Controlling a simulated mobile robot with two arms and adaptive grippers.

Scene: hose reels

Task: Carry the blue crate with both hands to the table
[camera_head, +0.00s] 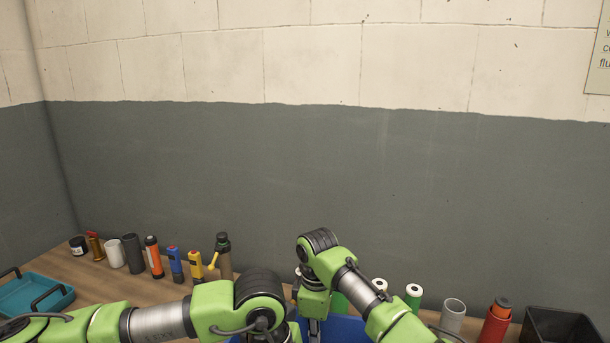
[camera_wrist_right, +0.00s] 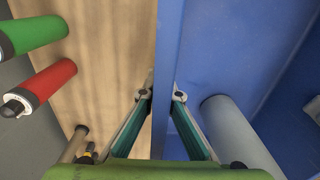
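The blue crate (camera_head: 345,330) shows in the head view at the bottom middle, largely hidden by my arms. In the right wrist view its blue wall (camera_wrist_right: 215,50) fills the right half, with a grey cylinder (camera_wrist_right: 240,135) inside. My right gripper (camera_wrist_right: 163,95) straddles the wall's rim, one finger outside and one inside, with both tips close against it; it looks shut on the wall. My left arm reaches to the crate's left side, but its gripper is hidden. The wooden table (camera_head: 110,285) runs along the wall, and its top shows beside the crate.
Several bottles, tubes and flashlights line the table's back. A grey cup (camera_head: 453,315), a red cylinder (camera_head: 495,322) and a black bin (camera_head: 560,325) stand right. Wood is bare in front of the left row.

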